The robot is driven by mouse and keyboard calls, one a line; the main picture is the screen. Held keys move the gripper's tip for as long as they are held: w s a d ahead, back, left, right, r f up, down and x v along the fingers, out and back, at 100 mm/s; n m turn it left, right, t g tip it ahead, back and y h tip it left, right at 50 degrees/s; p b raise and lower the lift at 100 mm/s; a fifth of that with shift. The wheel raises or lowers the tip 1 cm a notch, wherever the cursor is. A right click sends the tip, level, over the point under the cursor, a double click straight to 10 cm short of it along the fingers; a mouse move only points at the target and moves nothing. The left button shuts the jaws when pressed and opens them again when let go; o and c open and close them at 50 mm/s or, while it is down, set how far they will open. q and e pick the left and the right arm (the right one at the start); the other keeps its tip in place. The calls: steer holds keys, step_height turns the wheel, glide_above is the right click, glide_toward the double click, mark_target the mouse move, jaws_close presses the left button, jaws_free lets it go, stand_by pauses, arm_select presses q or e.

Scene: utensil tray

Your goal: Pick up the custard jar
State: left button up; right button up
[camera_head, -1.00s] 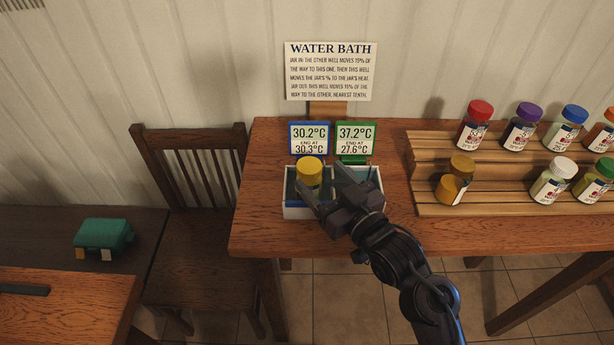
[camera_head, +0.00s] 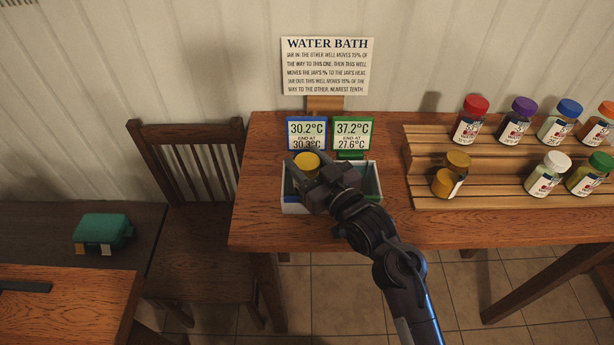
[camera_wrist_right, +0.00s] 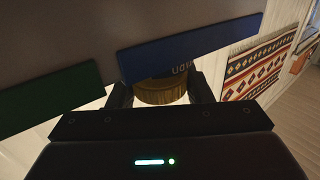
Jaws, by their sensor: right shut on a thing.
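The custard jar, with a yellow ribbed lid (camera_head: 307,159), stands in the left, blue-marked well of the water bath (camera_head: 293,208). My right gripper (camera_head: 314,170) reaches over the bath from the front right, with its fingers around the jar, shut on it. In the right wrist view the jar's lid (camera_wrist_right: 160,93) shows between the two fingers (camera_wrist_right: 161,92). Its label is mostly hidden. The right, green-marked well looks empty, though my gripper covers part of it. My left gripper is not in view.
A stepped wooden rack (camera_head: 425,193) with several jars stands at the right. A chair (camera_head: 190,160) is at the left.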

steer(key=shift+r, duration=0.1)
steer(key=c, duration=0.3)
